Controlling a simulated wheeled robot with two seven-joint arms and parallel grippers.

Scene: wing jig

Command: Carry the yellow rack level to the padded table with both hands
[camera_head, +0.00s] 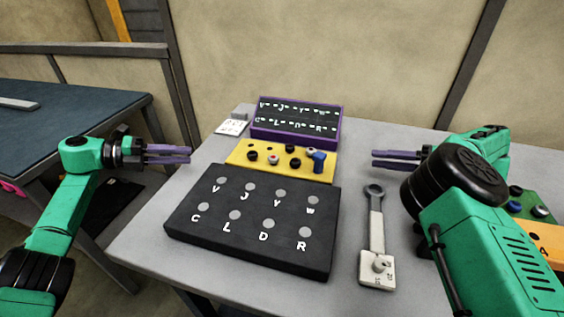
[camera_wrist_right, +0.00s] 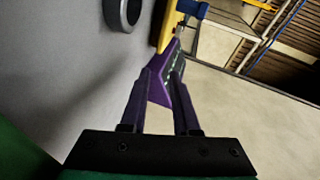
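The yellow rack (camera_head: 287,171) lies flat on the grey table, between the black lettered board and the purple display. It holds several dark knobs, a reddish one and a blue piece (camera_head: 318,160). Part of the rack shows at the top of the right wrist view (camera_wrist_right: 169,28). My left gripper (camera_head: 188,153) is open and empty, left of the rack and apart from it. My right gripper (camera_head: 376,159) is open and empty, right of the rack with a gap; its purple fingers are parted in the wrist view (camera_wrist_right: 162,75). The blue-topped padded table (camera_head: 65,122) stands at the left.
The black board (camera_head: 190,222) with lettered discs lies in front of the rack. The purple-framed display (camera_head: 297,118) stands behind it. A wrench-like tool (camera_head: 376,225) lies at right. A green and orange tray (camera_head: 543,236) is partly hidden by my right arm. A floor gap separates the tables.

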